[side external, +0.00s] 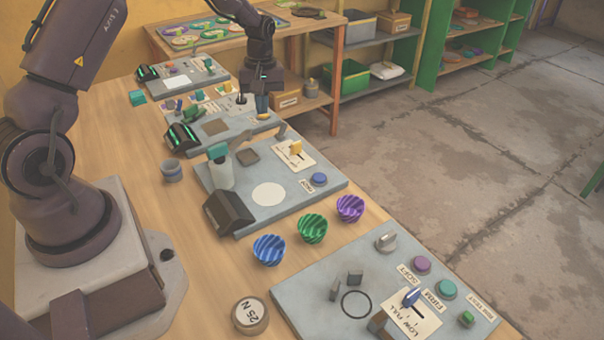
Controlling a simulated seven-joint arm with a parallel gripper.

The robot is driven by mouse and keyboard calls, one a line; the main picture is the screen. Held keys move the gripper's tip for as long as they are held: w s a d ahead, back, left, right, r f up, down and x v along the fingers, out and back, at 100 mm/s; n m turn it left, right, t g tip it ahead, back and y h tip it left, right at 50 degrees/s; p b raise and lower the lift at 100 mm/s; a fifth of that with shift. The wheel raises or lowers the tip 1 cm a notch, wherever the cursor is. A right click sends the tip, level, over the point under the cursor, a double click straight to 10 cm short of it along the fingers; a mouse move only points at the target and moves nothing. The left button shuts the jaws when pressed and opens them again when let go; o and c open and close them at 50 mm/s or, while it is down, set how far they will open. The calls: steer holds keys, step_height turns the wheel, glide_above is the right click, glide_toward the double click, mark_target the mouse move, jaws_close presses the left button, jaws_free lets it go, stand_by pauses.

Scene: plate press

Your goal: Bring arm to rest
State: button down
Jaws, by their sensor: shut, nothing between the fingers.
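My gripper (262,100) hangs pointing down over the far part of the wooden bench (130,190), above a grey station plate (215,130) with a green-lit display. It is small in the picture; its fingers look together, with nothing seen held. A blue piece shows at or just below the fingertips; I cannot tell whether they touch it. My arm rises from its base at the left and leaves the top of the picture before coming down to the gripper.
A middle plate (325,188) carries a bottle (220,172) and a dark display box (228,213). Blue (268,250), green (312,228) and purple (350,208) ribbed bowls stand between it and the near plate (310,285). A weight marked 25 N (250,316) sits in front. Shelves stand behind.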

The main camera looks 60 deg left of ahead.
steer(key=s+d+r+m+t, duration=0.6)
steer(key=s+d+r+m, duration=0.7)
steer(key=s+d+r, duration=0.6)
steer(key=shift+s+d+r+m, duration=0.4)
steer(key=shift+s+r, duration=0.5)
steer(key=shift+r, duration=0.8)
